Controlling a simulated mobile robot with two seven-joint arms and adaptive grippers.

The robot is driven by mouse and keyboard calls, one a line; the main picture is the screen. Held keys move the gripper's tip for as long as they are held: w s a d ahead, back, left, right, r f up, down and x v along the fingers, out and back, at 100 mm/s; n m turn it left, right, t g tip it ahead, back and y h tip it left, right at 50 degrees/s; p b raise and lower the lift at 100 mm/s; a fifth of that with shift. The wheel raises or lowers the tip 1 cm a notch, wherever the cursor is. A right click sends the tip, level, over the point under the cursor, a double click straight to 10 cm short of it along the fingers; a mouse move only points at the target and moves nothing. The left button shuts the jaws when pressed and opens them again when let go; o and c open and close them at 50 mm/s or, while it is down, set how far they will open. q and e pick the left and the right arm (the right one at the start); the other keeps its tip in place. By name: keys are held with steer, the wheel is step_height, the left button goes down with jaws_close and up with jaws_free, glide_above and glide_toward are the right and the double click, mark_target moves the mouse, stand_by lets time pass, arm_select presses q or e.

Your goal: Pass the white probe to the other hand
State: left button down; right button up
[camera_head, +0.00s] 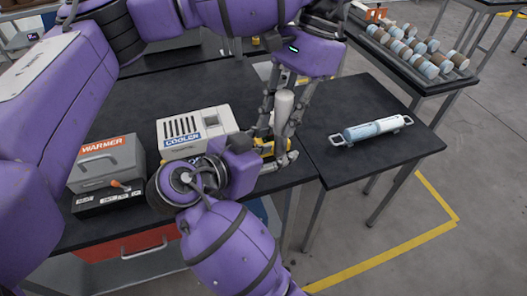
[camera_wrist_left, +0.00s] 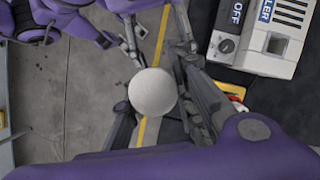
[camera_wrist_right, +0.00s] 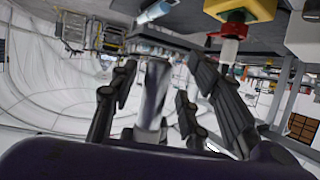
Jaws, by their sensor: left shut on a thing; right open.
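The white probe (camera_head: 284,106) stands roughly upright beside the table's right part in the head view. My left gripper (camera_head: 287,112) comes down from above and is shut on it. In the left wrist view the probe's round white end (camera_wrist_left: 152,92) shows between the fingers. My right gripper (camera_head: 282,158) is low, by the probe's lower part, and is open. In the right wrist view the probe (camera_wrist_right: 156,92) appears between the right fingers (camera_wrist_right: 160,85). I cannot tell whether they touch it. The probe's lower end is hidden in the head view.
The cooler (camera_head: 196,130) and the warmer (camera_head: 106,162) stand on the dark table, close to the arms. A yellow object (camera_head: 266,146) sits beside the right gripper. A rack of several cylinders (camera_head: 412,50) stands behind.

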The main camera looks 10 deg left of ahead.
steer(key=shift+w+d+f, duration=0.1)
steer(key=shift+w+d, duration=0.1)
steer(key=shift+w, duration=0.05)
steer(key=shift+c, duration=0.5)
jaws_close()
arm_select(q)
steer(key=c, duration=1.4)
jaws_free()
